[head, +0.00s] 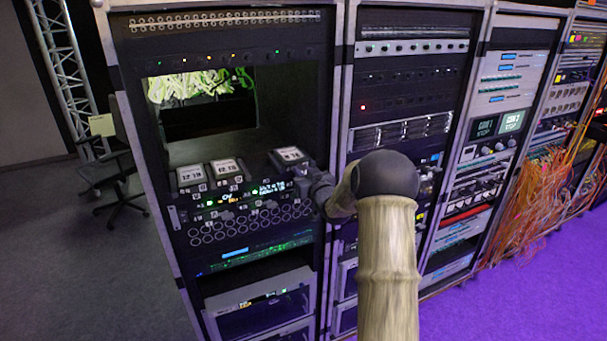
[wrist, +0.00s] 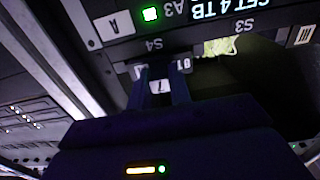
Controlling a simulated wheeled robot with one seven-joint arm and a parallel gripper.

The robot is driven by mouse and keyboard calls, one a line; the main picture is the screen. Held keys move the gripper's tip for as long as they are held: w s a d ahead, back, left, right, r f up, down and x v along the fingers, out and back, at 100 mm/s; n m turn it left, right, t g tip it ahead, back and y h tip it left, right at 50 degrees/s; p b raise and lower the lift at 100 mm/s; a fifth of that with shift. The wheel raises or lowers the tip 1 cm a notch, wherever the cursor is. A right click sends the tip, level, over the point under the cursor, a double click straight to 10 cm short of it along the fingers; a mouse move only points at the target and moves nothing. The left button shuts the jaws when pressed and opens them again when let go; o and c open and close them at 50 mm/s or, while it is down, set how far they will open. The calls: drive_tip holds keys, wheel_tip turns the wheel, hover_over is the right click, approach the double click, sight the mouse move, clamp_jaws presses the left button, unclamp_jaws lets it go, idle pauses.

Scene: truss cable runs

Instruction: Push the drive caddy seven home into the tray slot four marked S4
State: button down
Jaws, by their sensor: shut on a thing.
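A dark drive caddy with a white printed label (head: 291,154) stands at the right end of the tray's row in the head view. My gripper (head: 303,178) is at its front, at the end of my arm. In the wrist view the picture is upside down; my gripper (wrist: 163,84) is shut on the caddy's front, where a small "7" label (wrist: 162,87) shows between the fingers. The S4 mark (wrist: 154,44) on the tray front (wrist: 195,37) lines up with the fingers. How deep the caddy sits is hidden.
Two other labelled caddies, one at the left (head: 190,175) and one beside it (head: 226,169), stand in the row, with a gap before mine. Green cables (head: 200,84) hang in the rack opening behind. The S3 mark (wrist: 243,25) is beside S4. Rack posts flank the tray.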

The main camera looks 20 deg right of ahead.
drive_tip(key=shift+w, duration=0.45)
drive_tip(key=c, duration=1.2)
unclamp_jaws()
drive_tip(key=shift+s+f, duration=0.1)
drive_tip(key=shift+s, duration=0.05)
drive_tip(key=shift+s, duration=0.2)
drive_tip(key=s+b, duration=0.6)
drive_tip(key=s, duration=1)
drive_tip(key=shift+s+d+b, duration=0.3)
drive_tip(key=shift+s+b, duration=0.1)
